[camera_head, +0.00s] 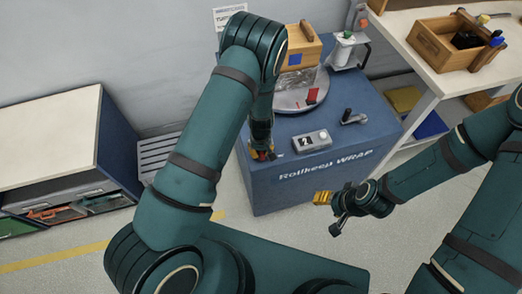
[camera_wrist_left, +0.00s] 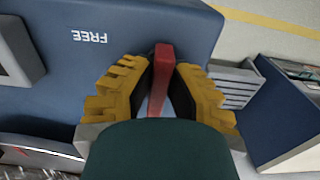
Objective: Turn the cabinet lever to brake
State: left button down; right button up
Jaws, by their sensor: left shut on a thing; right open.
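The blue cabinet (camera_head: 300,195) marked "Rollkeep WRAP" stands in the middle of the head view. My left gripper (camera_head: 262,155) is at its left top edge, partly hidden by my arm. In the left wrist view my left gripper (camera_wrist_left: 163,78) has its yellow fingers on both sides of the red lever (camera_wrist_left: 162,52), shut on it. The word "FREE" (camera_wrist_left: 90,37) shows upside down on the blue surface to the left of the lever; no brake marking is visible. My right gripper (camera_head: 330,211) is open and empty, in front of the cabinet's right side.
On the cabinet top are a round turntable (camera_head: 287,104) with a wrapped wooden box (camera_head: 302,50), a grey control box (camera_head: 312,140) and a black crank handle (camera_head: 353,118). A white-topped bench (camera_head: 404,33) stands right. A low blue cabinet (camera_head: 118,140) stands left.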

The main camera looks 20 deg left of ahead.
pick_arm(q)
jog(key=shift+s, duration=0.1)
dwell(0.5)
jog(key=c, duration=0.9)
grip_release()
jog(key=shift+c, duration=0.2)
notch_tip(320, 180, up, 12)
jog(key=s+f+m+h, duration=0.1)
jog(key=s+f+m, duration=0.1)
jog(key=s+f, duration=0.45)
jog(key=s+d+r+m+t+h, duration=0.1)
jog(key=s+d+r+m+h, duration=0.1)
jog(key=s+d, duration=0.3)
jog(key=s+m, duration=0.1)
jog(key=s, duration=0.2)
jog(key=shift+s+d+t+h, duration=0.3)
jog(key=shift+s+d+h, duration=0.05)
jog(key=shift+d+h, duration=0.05)
